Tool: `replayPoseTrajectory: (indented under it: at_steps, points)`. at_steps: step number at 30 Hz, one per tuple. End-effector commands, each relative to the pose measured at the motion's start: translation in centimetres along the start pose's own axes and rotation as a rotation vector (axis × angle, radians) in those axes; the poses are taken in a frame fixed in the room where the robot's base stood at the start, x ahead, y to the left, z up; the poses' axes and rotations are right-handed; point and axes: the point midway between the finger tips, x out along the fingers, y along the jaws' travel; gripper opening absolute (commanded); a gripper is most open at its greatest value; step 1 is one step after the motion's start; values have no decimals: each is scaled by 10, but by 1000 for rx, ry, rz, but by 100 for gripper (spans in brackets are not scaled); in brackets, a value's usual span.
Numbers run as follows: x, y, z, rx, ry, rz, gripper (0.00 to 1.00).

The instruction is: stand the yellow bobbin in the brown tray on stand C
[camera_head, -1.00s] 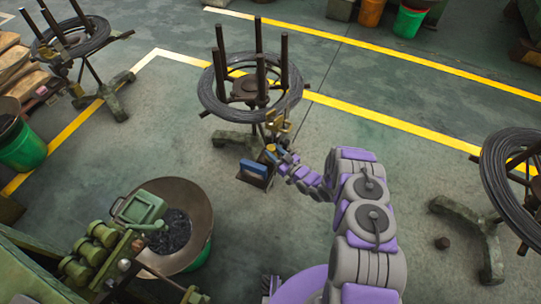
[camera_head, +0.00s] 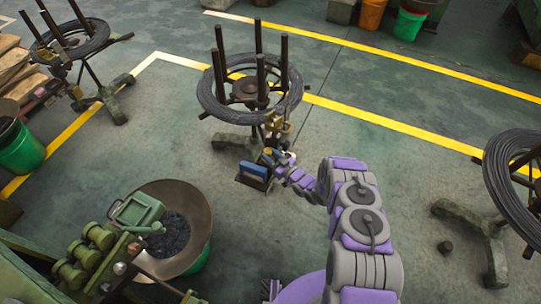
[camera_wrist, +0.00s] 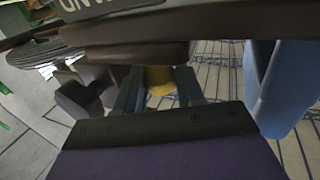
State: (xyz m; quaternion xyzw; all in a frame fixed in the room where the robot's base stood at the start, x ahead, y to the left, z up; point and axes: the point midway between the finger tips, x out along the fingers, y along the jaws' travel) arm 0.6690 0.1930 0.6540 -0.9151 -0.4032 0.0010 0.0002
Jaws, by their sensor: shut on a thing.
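My gripper (camera_wrist: 160,92) is shut on the yellow bobbin (camera_wrist: 160,78), whose lower part shows between the two fingers in the wrist view. A brown surface (camera_wrist: 130,55) crosses just beyond and above it; I cannot tell whether this is the brown tray or whether the bobbin touches it. In the head view my gripper (camera_head: 274,157) is small and low, beside a blue item (camera_head: 254,171), in front of the middle wire reel. A yellow spot (camera_head: 267,154) there looks like the bobbin. The stand's letter cannot be read; part of a dark sign (camera_wrist: 95,5) shows at the top.
The wire reel with upright posts (camera_head: 250,95) rises just behind my gripper. A large round pan (camera_head: 195,225) stands at lower left. Open floor lies between.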

Motion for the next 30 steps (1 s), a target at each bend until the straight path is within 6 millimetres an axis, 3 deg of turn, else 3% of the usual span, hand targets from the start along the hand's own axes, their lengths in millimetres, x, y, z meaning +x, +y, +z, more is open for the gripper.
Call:
replayPoseTrajectory:
  at_steps: [4, 14, 30]
  points:
    - [0, 0, 0, 0, 0, 0, 48]
    - [0, 0, -7, 0, 1, 0, 48]
    - [-99, 1, -6, 3, -1, 3, 48]
